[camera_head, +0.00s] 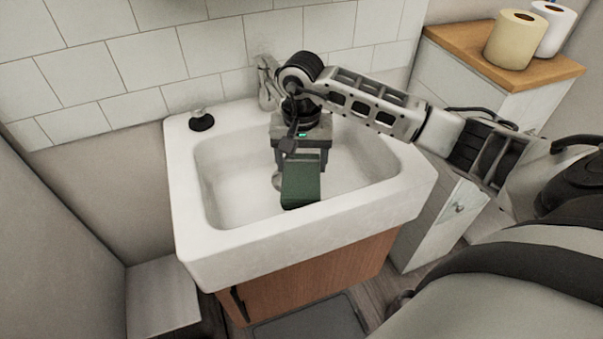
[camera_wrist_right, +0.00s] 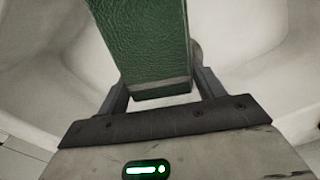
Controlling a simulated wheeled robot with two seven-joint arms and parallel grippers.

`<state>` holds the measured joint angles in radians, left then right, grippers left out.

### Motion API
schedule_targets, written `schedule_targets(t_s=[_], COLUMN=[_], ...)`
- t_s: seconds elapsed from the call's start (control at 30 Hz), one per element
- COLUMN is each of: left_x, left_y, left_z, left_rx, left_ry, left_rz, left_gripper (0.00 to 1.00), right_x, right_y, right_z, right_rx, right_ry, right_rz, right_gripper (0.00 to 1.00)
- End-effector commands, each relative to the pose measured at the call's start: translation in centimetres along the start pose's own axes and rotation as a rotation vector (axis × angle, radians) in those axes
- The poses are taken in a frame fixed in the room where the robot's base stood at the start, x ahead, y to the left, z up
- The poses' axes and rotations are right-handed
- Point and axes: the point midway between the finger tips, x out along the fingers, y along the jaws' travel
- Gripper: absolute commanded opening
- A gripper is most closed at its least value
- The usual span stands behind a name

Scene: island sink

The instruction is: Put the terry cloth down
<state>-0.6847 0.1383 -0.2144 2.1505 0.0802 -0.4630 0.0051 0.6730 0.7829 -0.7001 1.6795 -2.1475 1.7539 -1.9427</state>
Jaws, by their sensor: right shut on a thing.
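The terry cloth (camera_head: 301,185) is a dark green, block-like piece held over the white sink basin. In the right wrist view the green cloth (camera_wrist_right: 145,40) has a grainy surface and a pale band near its lower edge. My right gripper (camera_head: 299,162) is shut on it, with a finger on each side in the wrist view (camera_wrist_right: 160,90). The cloth hangs in or just above the basin; I cannot tell if it touches the bottom. The white sink (camera_head: 190,215) surrounds it. My left gripper is not in view.
A faucet (camera_head: 266,85) stands at the sink's back, close behind my right arm. A black-based item (camera_head: 201,121) sits on the back left rim. Two paper rolls (camera_head: 515,38) stand on a wooden-topped cabinet (camera_head: 450,45) at the right. The basin's left part is clear.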

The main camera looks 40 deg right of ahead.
Motion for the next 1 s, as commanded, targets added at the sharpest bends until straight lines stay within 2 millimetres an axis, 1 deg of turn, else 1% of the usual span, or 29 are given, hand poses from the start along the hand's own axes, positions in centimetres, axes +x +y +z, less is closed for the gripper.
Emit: schedule_targets(t_s=[0.17, 0.27, 0.4, 0.47, 0.7, 0.83, 0.87, 0.9, 0.93, 1.0], left_x=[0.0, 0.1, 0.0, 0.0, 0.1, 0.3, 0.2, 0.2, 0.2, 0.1], left_y=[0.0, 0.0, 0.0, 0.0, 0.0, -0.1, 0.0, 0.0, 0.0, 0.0], left_z=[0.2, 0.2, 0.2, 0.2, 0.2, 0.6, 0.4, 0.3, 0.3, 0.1], left_rx=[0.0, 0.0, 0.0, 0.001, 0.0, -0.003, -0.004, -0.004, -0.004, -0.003], left_ry=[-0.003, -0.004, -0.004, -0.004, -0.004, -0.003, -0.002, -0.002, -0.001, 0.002], left_rz=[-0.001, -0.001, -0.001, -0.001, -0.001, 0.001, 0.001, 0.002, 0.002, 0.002], left_gripper=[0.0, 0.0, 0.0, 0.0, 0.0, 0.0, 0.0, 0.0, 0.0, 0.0], right_x=[0.6, 1.6, 3.8, 4.4, 4.5, 5.0, 4.8, 4.7, 4.7, 4.7], right_y=[0.0, 0.0, 0.0, 0.0, 0.0, 0.0, 0.0, 0.0, 0.0, 0.0], right_z=[0.0, 0.1, 0.1, 0.1, 0.0, 0.0, 0.0, 0.0, 0.0, 0.0], right_rx=[0.0, -0.001, 0.0, -0.001, -0.001, -0.001, -0.001, -0.001, -0.001, -0.001], right_ry=[-0.001, -0.003, -0.004, -0.002, 0.0, 0.001, 0.001, 0.001, 0.001, 0.001], right_rz=[0.0, 0.001, 0.0, 0.001, 0.0, 0.0, 0.0, 0.0, 0.0, 0.0], right_gripper=[0.42, 0.42, 0.42, 0.42, 0.42, 0.42, 0.76, 0.87, 0.89, 0.89])
